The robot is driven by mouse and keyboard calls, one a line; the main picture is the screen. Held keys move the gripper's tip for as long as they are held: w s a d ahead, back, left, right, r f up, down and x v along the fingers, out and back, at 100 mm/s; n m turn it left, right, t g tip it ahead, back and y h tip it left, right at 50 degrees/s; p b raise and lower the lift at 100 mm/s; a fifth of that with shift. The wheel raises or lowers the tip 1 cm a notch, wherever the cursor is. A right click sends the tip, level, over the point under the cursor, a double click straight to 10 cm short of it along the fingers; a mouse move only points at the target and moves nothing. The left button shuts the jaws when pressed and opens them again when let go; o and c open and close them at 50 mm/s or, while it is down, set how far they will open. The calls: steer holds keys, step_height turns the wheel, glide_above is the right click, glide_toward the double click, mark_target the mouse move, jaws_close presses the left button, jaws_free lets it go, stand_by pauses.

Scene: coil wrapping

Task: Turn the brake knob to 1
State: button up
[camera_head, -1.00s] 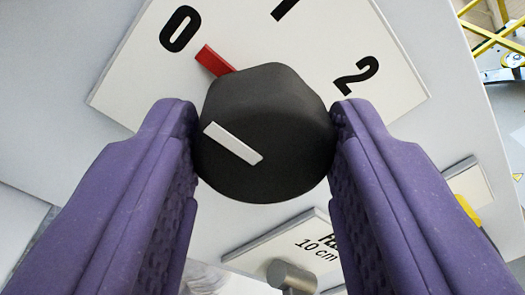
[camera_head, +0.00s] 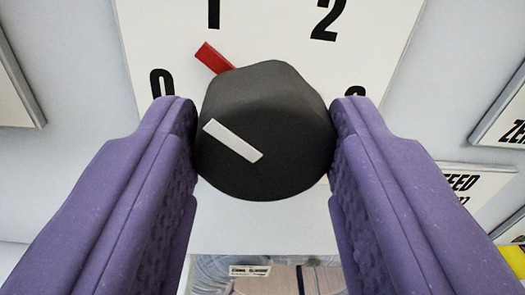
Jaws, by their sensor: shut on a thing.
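The black brake knob (camera_head: 265,130) sits between the two purple fingers of my gripper (camera_head: 264,135), which is shut on its sides. The knob has a white bar (camera_head: 233,140) on its front and a red pointer (camera_head: 214,58) at its upper left edge. Behind it is a white dial plate (camera_head: 270,20) with black numbers. The pointer lies between the 0 (camera_head: 162,83) and the 1 (camera_head: 213,12), nearer the 1. The 2 (camera_head: 328,20) is at upper right. Another mark right of the knob is partly hidden by a finger.
A label plate reading "FEED" (camera_head: 470,182) is at right, with another plate (camera_head: 503,118) above it, cut off by the frame. A yellow part (camera_head: 514,262) shows at lower right. A grey panel (camera_head: 75,70) surrounds the dial.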

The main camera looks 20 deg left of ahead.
steer(key=shift+m+b, duration=1.3)
steer(key=shift+m, duration=0.6)
steer(key=o, duration=1)
steer(key=shift+o, duration=0.2)
steer(key=shift+d, duration=0.1)
steer(key=b+v, duration=0.1)
steer(key=v, duration=0.6)
steer(key=shift+s+d, duration=0.2)
steer(key=shift+s, duration=0.1)
